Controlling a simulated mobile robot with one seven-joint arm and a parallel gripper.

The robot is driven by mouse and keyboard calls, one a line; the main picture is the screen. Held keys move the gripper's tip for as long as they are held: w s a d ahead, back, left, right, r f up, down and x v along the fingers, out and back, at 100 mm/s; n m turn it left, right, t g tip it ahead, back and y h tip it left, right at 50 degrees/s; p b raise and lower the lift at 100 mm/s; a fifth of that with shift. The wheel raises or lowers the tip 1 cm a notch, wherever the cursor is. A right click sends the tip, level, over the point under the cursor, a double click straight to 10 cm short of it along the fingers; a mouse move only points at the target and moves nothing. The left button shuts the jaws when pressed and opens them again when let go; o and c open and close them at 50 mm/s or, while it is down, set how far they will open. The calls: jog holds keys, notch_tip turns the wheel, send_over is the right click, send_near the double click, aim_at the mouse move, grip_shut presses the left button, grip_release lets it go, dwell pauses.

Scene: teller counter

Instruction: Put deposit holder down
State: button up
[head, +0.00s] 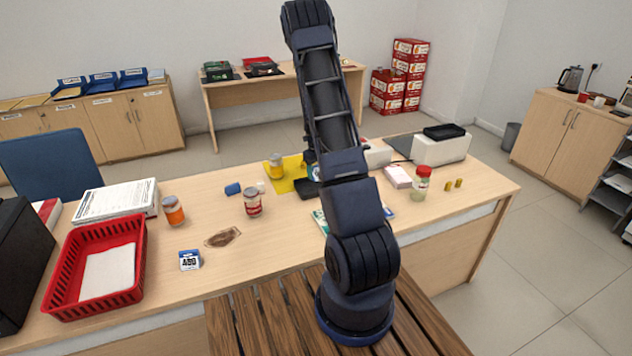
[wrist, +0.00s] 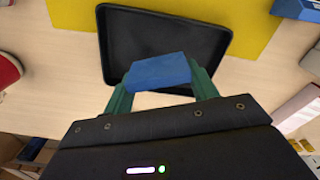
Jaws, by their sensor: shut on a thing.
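My gripper (wrist: 163,88) has green fingers shut on a blue block-like piece (wrist: 158,70), which I take to be the deposit holder. The wrist view shows its plain blue face between the fingertips. A shallow black tray (wrist: 120,50) lies beyond and below it, partly over the yellow mat. From this view I cannot tell whether the blue piece touches the tray. In the head view my arm hides most of the gripper; the black tray (head: 306,189) shows beside the arm at the yellow mat's (head: 284,184) front edge.
A jar with a red label (head: 253,203) and a blue cylinder (head: 233,188) stand left of the mat. A red-lidded jar (head: 421,184) stands right. A red basket (head: 128,228) is at left. Front-centre counter has free room.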

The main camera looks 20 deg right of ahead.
jog(key=shift+f, duration=2.75)
jog(key=shift+f, duration=0.1)
jog(key=o, duration=1)
